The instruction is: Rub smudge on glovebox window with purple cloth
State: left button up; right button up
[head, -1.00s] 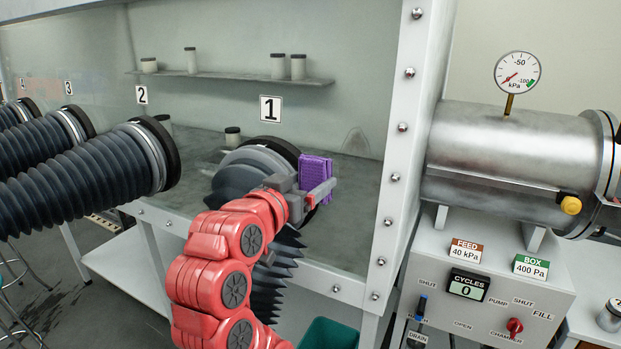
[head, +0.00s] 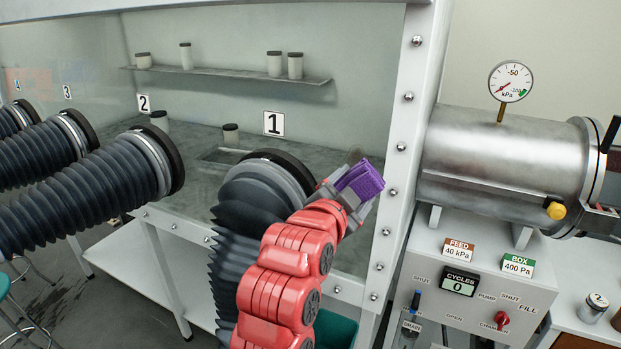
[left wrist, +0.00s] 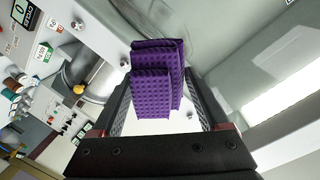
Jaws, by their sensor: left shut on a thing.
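The purple cloth (head: 362,180) is a folded, waffle-textured pad. My left gripper (head: 346,192) is shut on it, in front of the right part of the glovebox window (head: 340,110). In the left wrist view the cloth (left wrist: 152,95) stands out between the fingers. A greyish-brown smudge (head: 355,154) shows on the window just above the cloth. Its lower part is hidden behind the cloth and gripper. I cannot tell whether the cloth touches the glass. My right gripper is not in view.
Black glove sleeve 1 (head: 262,185) bulges out just left of my gripper. The white bolted window frame (head: 402,150) stands close on the right. Beyond it are the steel chamber (head: 500,165) and its control panel (head: 478,270). Glove sleeve 2 (head: 85,190) juts out further left.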

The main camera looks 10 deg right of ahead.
pick_arm(q)
jog(key=p+x, duration=0.1)
jog(key=x, duration=0.5)
jog(key=shift+p, duration=0.3)
jog(key=shift+b+x, duration=0.5)
jog(key=shift+x, duration=0.5)
dwell(0.4)
